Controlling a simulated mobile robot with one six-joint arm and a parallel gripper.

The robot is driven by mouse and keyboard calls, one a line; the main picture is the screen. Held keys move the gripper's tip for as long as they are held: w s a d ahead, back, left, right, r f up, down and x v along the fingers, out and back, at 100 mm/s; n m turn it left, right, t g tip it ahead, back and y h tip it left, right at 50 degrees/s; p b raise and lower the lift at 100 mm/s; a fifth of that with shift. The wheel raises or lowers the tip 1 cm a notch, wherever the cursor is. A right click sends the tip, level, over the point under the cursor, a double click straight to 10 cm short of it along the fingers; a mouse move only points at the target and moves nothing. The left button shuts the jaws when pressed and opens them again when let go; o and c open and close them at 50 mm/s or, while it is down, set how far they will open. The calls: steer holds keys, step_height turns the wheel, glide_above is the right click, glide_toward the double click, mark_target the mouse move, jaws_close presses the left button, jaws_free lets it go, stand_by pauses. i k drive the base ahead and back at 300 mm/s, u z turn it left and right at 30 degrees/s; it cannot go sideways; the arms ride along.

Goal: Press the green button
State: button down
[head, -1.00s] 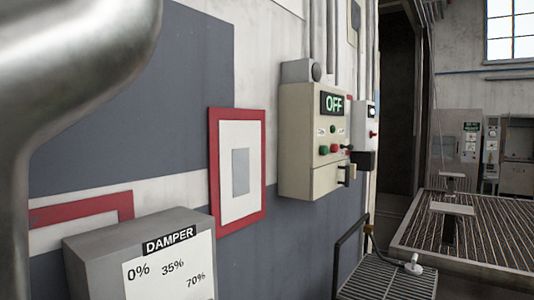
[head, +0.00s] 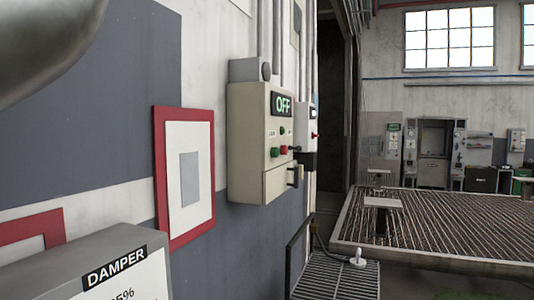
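The green button (head: 275,152) is on the front of a beige control box (head: 247,135) mounted on the left wall. A red button (head: 284,149) sits just right of it. Above them a display (head: 281,104) reads "OFF" in green letters. A dark handle (head: 295,176) sticks out from the lower part of the box. A smooth grey metal shape, which may be part of my arm, fills the upper left corner. My gripper is not in view.
A grey box labelled DAMPER (head: 114,268) juts from the wall at lower left. A red-framed panel (head: 160,180) hangs between it and the control box. A grated stand (head: 335,281) is below right. A large grated platform (head: 450,264) lies beyond.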

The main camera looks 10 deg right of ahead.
mark_target(275, 151)
steer(key=u, duration=0.05)
steer(key=i, duration=1)
steer(key=z, duration=0.05)
